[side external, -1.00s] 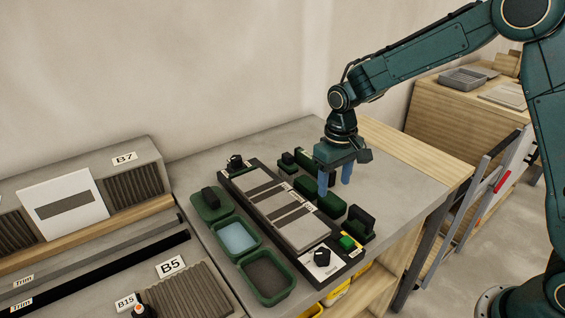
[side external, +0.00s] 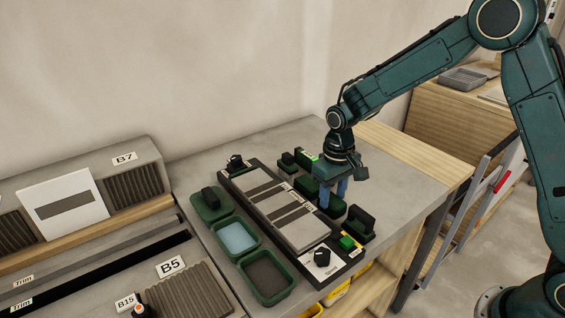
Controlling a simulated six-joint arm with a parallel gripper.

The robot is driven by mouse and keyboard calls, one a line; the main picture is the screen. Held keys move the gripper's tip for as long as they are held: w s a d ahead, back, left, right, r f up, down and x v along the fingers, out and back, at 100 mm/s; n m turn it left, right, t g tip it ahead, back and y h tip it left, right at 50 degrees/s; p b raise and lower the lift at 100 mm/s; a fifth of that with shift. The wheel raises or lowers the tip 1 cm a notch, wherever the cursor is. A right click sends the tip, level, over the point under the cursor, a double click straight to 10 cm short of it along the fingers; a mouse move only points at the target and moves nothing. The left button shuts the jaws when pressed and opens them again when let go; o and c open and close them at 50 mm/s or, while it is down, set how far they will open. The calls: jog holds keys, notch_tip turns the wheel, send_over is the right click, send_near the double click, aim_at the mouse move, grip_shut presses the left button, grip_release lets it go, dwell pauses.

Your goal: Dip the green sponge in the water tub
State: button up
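The water tub (side external: 258,244) is a green-rimmed tray with pale blue water, left of the tile panel. A long dark green block (side external: 306,187), which looks like the sponge, lies right of the panel. My gripper (side external: 333,201) is low over this block, with its two blue fingers apart. One finger overlaps the block in the picture and the other is at its far right side. I cannot tell whether they touch it. The fingers partly hide the block.
A tray with dark filling (side external: 267,276) and a tray with a black-handled tool (side external: 211,199) flank the tub. The striped tile panel (side external: 283,213) lies between tub and gripper. A black upright piece (side external: 361,219), a bright green button-like block (side external: 347,242) and a black knob (side external: 322,257) stand nearby.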

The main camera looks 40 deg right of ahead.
aim_at(332, 198)
jog(key=shift+c, duration=1.3)
jog(key=shift+r, duration=0.15)
jog(key=shift+r, duration=3.9)
jog(key=shift+w+a, duration=0.3)
jog(key=shift+a, duration=0.3)
jog(key=w+a+r, duration=0.1)
jog(key=a, duration=1)
jog(key=w+a+r, duration=0.2)
jog(key=a, duration=1)
jog(key=shift+a+r, duration=0.15)
jog(key=shift+a, duration=0.05)
jog(key=shift+f, duration=0.2)
